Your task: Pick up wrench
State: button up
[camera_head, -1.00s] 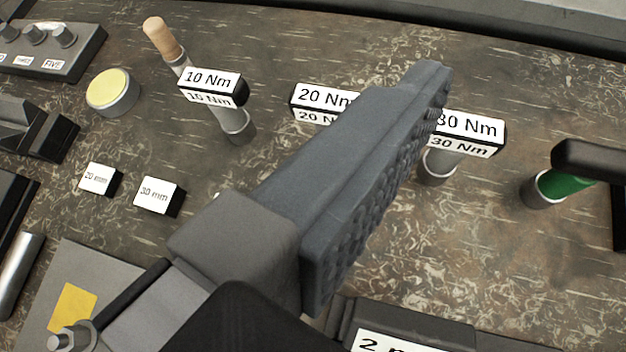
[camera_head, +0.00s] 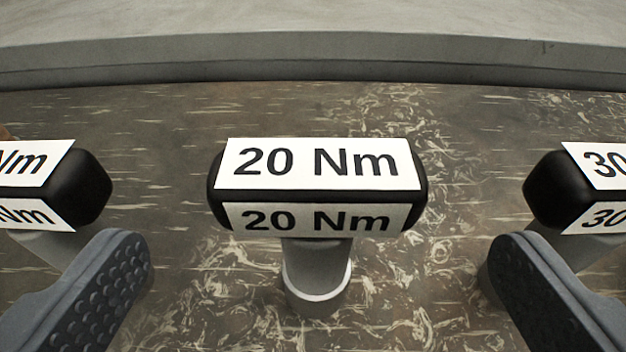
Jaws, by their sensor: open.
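A torque wrench with a black T-shaped handle labelled "20 Nm" (camera_head: 318,185) stands upright in the middle of the view, its grey shaft below the handle meeting the tabletop. My gripper (camera_head: 315,265) is open, with one dark ribbed finger at the lower left and the other at the lower right. The 20 Nm handle lies between and beyond the fingertips, with a gap on both sides. Nothing is held. The lower parts of both fingers are cut off by the frame.
Another black-handled wrench ending in "Nm" (camera_head: 70,188) stands at the left edge, and a "30" wrench (camera_head: 560,190) at the right edge. Each is close behind a fingertip; contact cannot be told. A grey ledge (camera_head: 310,55) runs along the back. The brown patterned tabletop (camera_head: 440,290) is clear around the middle shaft.

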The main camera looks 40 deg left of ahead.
aim_at(321, 164)
jog(key=shift+x, duration=3.9)
jog(key=shift+r, duration=0.2)
jog(key=c, duration=1.4)
jog(key=shift+o, duration=0.2)
